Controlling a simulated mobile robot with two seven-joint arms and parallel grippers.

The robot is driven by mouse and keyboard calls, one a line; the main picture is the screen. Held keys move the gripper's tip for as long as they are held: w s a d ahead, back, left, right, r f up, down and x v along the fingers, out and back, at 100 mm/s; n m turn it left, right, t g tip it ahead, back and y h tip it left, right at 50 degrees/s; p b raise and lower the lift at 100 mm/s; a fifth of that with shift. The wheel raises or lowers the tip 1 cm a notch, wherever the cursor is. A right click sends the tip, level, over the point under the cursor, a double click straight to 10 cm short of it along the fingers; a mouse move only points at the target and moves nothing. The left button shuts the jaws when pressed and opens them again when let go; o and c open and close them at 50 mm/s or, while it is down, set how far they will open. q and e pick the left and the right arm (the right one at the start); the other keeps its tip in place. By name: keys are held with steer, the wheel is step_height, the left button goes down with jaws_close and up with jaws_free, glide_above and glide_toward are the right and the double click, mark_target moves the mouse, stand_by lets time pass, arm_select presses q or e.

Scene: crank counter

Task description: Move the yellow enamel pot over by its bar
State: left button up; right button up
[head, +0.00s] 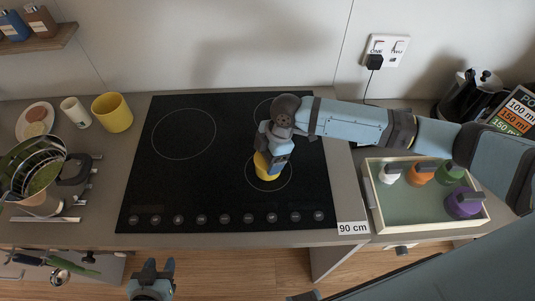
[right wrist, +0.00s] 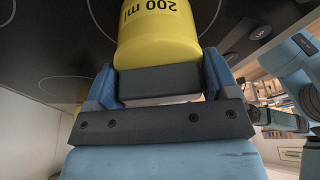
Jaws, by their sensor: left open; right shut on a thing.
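The yellow enamel pot (head: 267,168) is at the front right ring of the black hob, partly hidden under my right gripper (head: 273,157). In the right wrist view the pot (right wrist: 165,32) is marked "200 ml". Its dark bar (right wrist: 160,83) lies between the blue fingers of my right gripper (right wrist: 160,92), which is shut on it. I cannot tell whether the pot's base touches the hob. My left gripper (head: 152,268) is open and empty in front of the counter, low in the head view.
The hob (head: 225,185) is otherwise clear. A tray (head: 432,229) at right holds white (head: 388,176), orange (head: 419,176), green (head: 450,173) and purple (head: 463,204) pots. A kettle (head: 468,95) is back right.

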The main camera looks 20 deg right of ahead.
steer(key=shift+f, duration=0.1)
steer(key=o, duration=1)
steer(key=shift+b+v, duration=0.9)
steer(key=shift+v, duration=5.25)
